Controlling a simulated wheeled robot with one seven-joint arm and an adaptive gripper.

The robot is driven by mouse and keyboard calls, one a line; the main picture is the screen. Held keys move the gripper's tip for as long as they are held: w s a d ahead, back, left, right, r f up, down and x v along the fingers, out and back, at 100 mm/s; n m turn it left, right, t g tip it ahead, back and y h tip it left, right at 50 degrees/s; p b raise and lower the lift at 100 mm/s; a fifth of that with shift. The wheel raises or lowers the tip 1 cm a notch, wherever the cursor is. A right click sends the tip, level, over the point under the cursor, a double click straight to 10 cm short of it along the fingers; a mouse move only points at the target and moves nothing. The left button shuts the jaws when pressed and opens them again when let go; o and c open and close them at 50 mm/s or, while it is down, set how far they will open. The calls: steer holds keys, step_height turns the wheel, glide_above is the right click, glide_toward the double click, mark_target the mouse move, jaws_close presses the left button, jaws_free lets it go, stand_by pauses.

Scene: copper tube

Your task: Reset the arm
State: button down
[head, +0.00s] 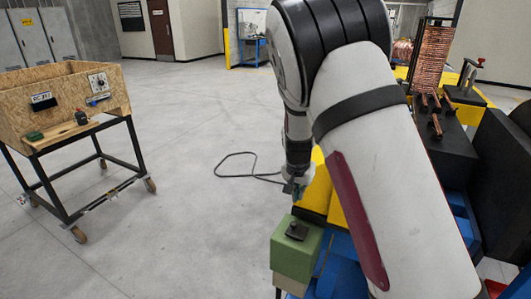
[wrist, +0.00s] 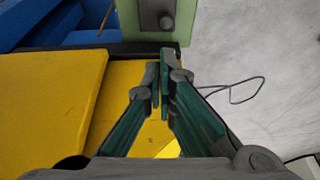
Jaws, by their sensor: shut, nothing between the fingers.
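My arm fills the middle and right of the head view. My gripper (head: 292,188) hangs at the end of the arm, pointing down beside a yellow block and above the floor side of the workbench. In the wrist view my gripper (wrist: 165,68) has its green-grey fingers together with nothing between them. A yellow surface (wrist: 60,100) lies under and left of the fingers. A green box (head: 297,252) with a dark knob on top stands close in front of the gripper; it also shows at the top of the wrist view (wrist: 133,24).
A wooden cart (head: 62,108) stands at the left. A black cable (head: 232,155) lies on the floor. The grey floor between cart and bench is otherwise clear.

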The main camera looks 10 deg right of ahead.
steer(key=s+a+r+n+t+y, duration=0.1)
steer(key=s+r+n+y, duration=0.2)
steer(key=s+r, duration=1.3)
steer(key=s+r+n, duration=0.2)
steer(key=s+r, duration=0.2)
steer(key=s, duration=0.5)
steer(key=s+r+n+t+h, duration=0.1)
steer(key=s+r, duration=0.3)
steer(key=s, duration=0.6)
steer(key=shift+a+n, duration=0.15)
steer(key=shift+n, duration=0.45)
steer(key=shift+r, duration=0.1)
